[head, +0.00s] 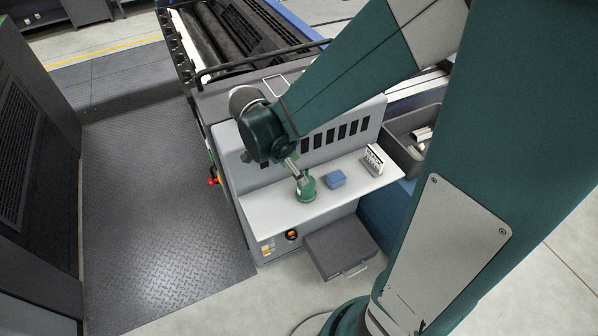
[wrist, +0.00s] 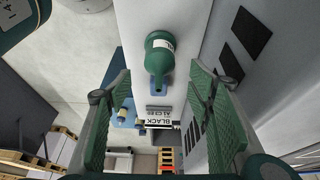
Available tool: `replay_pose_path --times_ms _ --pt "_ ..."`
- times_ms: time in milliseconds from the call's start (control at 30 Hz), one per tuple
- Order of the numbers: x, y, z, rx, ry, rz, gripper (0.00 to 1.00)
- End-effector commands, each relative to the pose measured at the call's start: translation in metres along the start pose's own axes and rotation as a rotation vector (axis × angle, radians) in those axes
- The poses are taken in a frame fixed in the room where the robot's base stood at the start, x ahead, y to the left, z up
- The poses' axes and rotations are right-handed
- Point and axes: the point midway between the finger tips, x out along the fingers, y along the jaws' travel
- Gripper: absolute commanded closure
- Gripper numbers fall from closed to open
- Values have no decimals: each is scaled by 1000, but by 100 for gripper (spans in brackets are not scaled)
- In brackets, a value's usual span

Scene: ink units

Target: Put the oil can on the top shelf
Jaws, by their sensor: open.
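The green oil can (head: 306,190) stands on a pale shelf (head: 268,208) at its front left part. In the wrist view the oil can (wrist: 159,52) shows its green body, part of a white label and a narrow neck. My gripper (head: 292,166) is just above and beside the can in the head view. In the wrist view its two green fingers are spread wide, with the can ahead of the gap between them. Nothing is held. I cannot tell whether a finger touches the can.
A blue block (head: 336,179) sits right of the can. A small white rack with dark markings (head: 375,160) stands farther right, before a grey bin (head: 398,130). A slotted panel (head: 350,133) rises behind the shelf. A dark box (head: 340,247) lies below.

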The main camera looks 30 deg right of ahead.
Motion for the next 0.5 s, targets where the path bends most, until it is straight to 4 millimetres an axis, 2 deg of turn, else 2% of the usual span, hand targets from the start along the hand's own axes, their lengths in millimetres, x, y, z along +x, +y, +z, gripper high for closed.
replay_pose_path --times_ms 200,500 --pt "-12 0 0 -1 0 0 48" --pt "-13 0 0 -1 0 0 48"
